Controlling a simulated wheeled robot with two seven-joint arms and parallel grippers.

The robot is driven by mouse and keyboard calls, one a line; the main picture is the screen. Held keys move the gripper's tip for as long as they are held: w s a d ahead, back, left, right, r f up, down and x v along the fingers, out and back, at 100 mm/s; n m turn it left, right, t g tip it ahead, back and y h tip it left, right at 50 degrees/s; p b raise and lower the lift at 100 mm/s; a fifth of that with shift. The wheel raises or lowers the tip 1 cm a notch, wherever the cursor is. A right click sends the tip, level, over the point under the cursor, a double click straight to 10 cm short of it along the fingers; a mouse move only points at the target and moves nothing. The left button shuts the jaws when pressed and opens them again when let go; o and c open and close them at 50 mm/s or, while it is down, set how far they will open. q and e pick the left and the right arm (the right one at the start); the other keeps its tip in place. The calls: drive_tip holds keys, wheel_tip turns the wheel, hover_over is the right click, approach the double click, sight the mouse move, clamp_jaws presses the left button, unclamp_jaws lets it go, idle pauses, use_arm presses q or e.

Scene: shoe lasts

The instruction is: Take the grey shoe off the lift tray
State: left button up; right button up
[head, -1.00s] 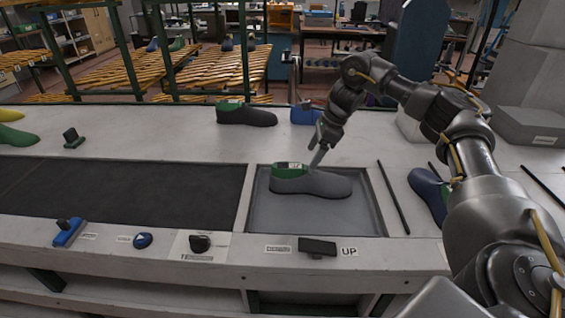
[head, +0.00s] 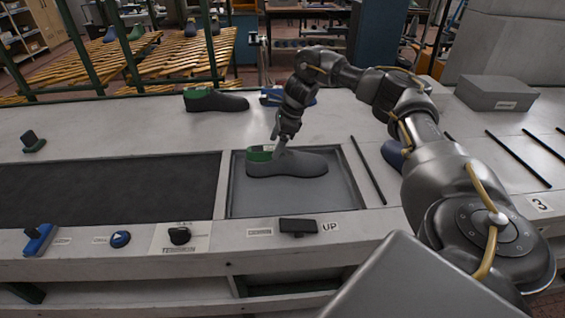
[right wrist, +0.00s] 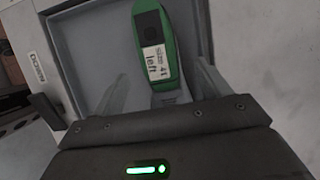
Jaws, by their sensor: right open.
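The grey shoe (head: 297,166) with a green top lies on the grey lift tray (head: 250,202), toe pointing right in the head view. In the right wrist view its green top (right wrist: 180,45) carries a white label reading size 41 left. My right gripper (head: 282,148) is at the shoe's top, just in front of the green part. In the right wrist view the right gripper (right wrist: 160,92) is open, one finger on either side of the shoe with gaps visible. The lower part of the shoe is hidden there. My left gripper is not in view.
Another dark shoe with a green top (head: 215,100) and a blue item (head: 272,97) stand behind the tray. A dark blue shoe (head: 392,153) is partly behind my arm. A black rod (head: 368,170) lies right of the tray. A dark belt (head: 110,190) lies left.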

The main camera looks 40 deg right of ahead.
sight(274, 147)
drive_tip(key=shift+s+a+f+p, duration=0.15)
drive_tip(key=shift+s+f+p, duration=0.1)
drive_tip(key=shift+f+p, duration=0.1)
drive_tip(key=x, duration=0.2)
drive_tip(key=p+x, duration=0.1)
drive_tip(key=x, duration=0.1)
drive_tip(key=shift+w+f, duration=0.1)
drive_tip(key=shift+w, duration=0.3)
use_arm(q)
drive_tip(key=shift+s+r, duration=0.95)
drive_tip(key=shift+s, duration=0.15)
use_arm(e)
drive_tip(key=shift+s, duration=0.2)
drive_tip(key=shift+c, duration=0.6)
drive_tip(key=shift+w, duration=0.1)
drive_tip(key=c, duration=0.7)
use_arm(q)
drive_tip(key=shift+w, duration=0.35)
use_arm(e)
clamp_jaws()
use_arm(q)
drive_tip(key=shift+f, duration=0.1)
use_arm(e)
drive_tip(key=shift+w+r, duration=0.1)
drive_tip(key=shift+r, duration=0.15)
